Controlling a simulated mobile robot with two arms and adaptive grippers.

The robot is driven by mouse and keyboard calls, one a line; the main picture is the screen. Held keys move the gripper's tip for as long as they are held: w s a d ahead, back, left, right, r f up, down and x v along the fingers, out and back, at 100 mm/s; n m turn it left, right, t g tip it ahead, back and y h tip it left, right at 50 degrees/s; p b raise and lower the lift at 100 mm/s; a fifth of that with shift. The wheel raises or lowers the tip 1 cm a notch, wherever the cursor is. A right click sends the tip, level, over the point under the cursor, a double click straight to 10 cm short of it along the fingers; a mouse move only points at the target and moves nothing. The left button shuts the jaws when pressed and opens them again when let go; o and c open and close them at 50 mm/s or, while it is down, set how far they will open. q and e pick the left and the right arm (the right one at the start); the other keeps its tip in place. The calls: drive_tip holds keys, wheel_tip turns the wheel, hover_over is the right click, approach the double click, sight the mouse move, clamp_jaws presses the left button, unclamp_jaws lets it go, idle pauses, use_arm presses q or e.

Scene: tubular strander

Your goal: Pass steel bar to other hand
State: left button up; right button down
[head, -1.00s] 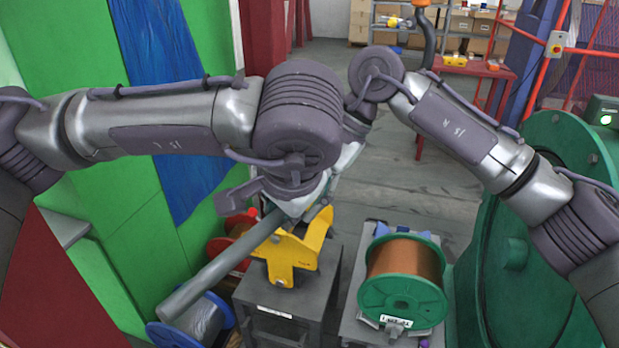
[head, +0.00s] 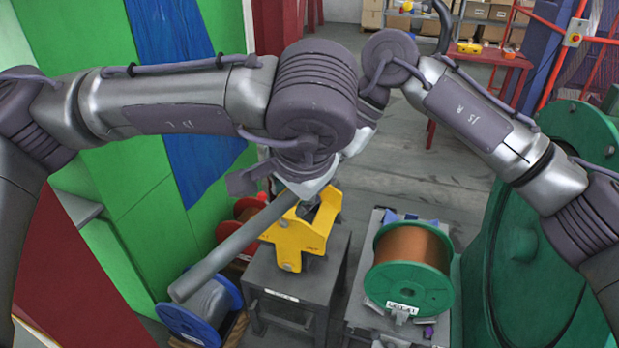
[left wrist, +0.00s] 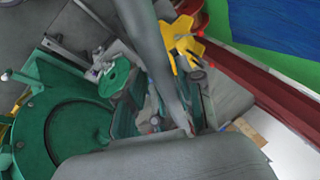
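The steel bar (head: 228,252) is a long grey rod, slanting from my left gripper (head: 308,192) down to the lower left in the head view. My left gripper seems shut around its upper end, but the fingertips are mostly hidden. The bar (left wrist: 155,50) also runs from the top edge down to the grey gripper body in the left wrist view. My right arm reaches in from the right, its wrist close behind my left wrist. My right gripper is mostly hidden there, so I cannot tell its finger state or whether it touches the bar.
A yellow bracket (head: 290,245) sits on a dark stand (head: 285,285) behind the bar. A blue spool (head: 195,318) lies below the bar's free end. A green-flanged copper spool (head: 410,268) stands right of the stand, with a large green machine wheel (head: 560,240) beyond.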

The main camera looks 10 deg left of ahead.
use_arm(q)
drive_tip(key=shift+o, duration=0.8)
